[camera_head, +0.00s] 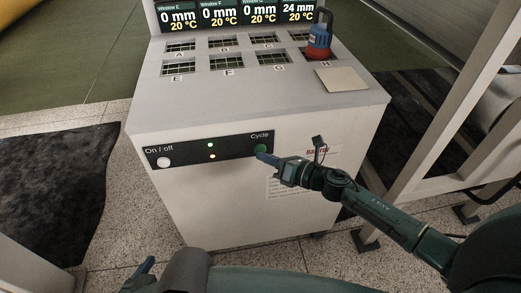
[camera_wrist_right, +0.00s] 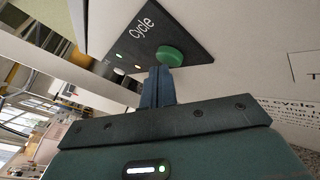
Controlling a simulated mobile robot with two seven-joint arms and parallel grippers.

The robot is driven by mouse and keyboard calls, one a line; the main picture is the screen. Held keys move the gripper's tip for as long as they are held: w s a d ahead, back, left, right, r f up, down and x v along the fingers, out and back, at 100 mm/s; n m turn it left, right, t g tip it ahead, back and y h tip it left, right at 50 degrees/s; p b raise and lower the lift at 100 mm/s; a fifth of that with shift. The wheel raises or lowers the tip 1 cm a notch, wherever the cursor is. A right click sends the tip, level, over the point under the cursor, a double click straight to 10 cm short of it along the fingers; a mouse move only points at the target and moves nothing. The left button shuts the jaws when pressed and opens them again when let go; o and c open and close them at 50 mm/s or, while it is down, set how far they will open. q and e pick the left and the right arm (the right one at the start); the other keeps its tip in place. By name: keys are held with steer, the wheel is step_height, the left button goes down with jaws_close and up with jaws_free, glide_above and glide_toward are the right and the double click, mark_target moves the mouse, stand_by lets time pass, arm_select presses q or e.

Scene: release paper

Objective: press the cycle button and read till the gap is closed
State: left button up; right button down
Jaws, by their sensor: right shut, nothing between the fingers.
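The round green cycle button (camera_head: 261,149) sits at the right end of the black panel (camera_head: 185,151). My right gripper (camera_head: 264,156) is shut and empty, its fingertips at the button. In the right wrist view the closed fingertips (camera_wrist_right: 158,72) overlap the lower left edge of the green button (camera_wrist_right: 171,56); I cannot tell whether they touch it. The display (camera_head: 240,13) reads 0 mm for three windows, E to G, and 24 mm for the rightmost, all at 20 °C. My left gripper (camera_head: 145,266) shows only partly at the bottom edge; its jaw opening is unclear.
A red and blue object (camera_head: 319,40) stands at opening H on the machine top (camera_head: 215,92). A beige square sheet (camera_head: 341,80) lies beside it. The white on/off button (camera_head: 163,162) is at the panel's left. A pale frame (camera_head: 440,110) stands at the right.

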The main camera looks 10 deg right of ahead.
steer(key=shift+s, duration=0.1)
steer(key=shift+s+a+p, duration=0.2)
steer(key=shift+s+p, duration=0.2)
steer(key=shift+s, duration=2.5)
